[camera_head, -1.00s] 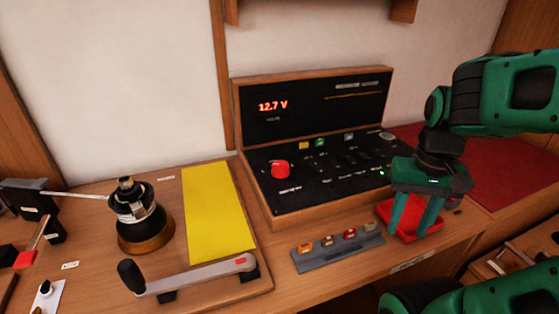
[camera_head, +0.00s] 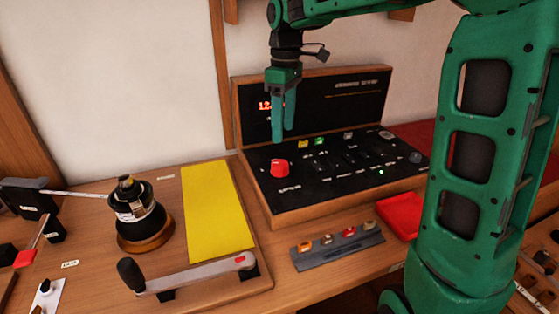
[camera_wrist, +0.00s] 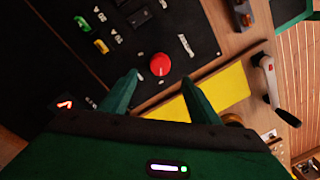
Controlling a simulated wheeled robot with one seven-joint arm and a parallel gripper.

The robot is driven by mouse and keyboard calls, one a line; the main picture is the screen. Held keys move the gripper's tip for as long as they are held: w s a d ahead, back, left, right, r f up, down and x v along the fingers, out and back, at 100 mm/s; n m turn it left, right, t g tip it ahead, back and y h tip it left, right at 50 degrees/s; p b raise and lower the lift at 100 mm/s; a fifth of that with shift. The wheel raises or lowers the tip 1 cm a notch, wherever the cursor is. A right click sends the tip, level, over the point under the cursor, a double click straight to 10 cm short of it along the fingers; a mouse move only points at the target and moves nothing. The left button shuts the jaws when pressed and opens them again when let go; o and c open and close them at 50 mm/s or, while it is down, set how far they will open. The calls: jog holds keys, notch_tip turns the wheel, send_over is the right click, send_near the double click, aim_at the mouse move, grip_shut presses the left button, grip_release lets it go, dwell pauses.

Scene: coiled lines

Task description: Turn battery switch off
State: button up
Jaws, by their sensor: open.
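The battery switch appears to be the red round knob (camera_head: 279,168) at the left of the black control panel (camera_head: 345,172). In the wrist view the red knob (camera_wrist: 160,64) shows just beyond the fingertips, with a pale mark on it. My gripper (camera_head: 283,138) points down above the panel, its fingers apart and empty. In the head view its tips are a little above the knob in the picture. In the wrist view my gripper (camera_wrist: 162,84) has the knob roughly centred between its two fingers, not touching as far as I can see.
The upright display panel (camera_head: 340,100) stands behind the knob, its red digits partly covered by my gripper. A yellow sheet (camera_head: 217,212), a winch (camera_head: 140,215) and a crank handle (camera_head: 195,273) lie to the left. A fuse strip (camera_head: 338,250) and red tray (camera_head: 401,215) are in front.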

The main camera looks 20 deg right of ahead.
aim_at(281, 163)
jog(key=f, duration=1)
jog(key=shift+s+a+f, duration=0.15)
jog(key=shift+a+f, duration=0.15)
jog(key=shift+f, duration=0.05)
jog(key=c, duration=1)
jog(key=shift+a, duration=0.15)
jog(key=shift+c, duration=0.3)
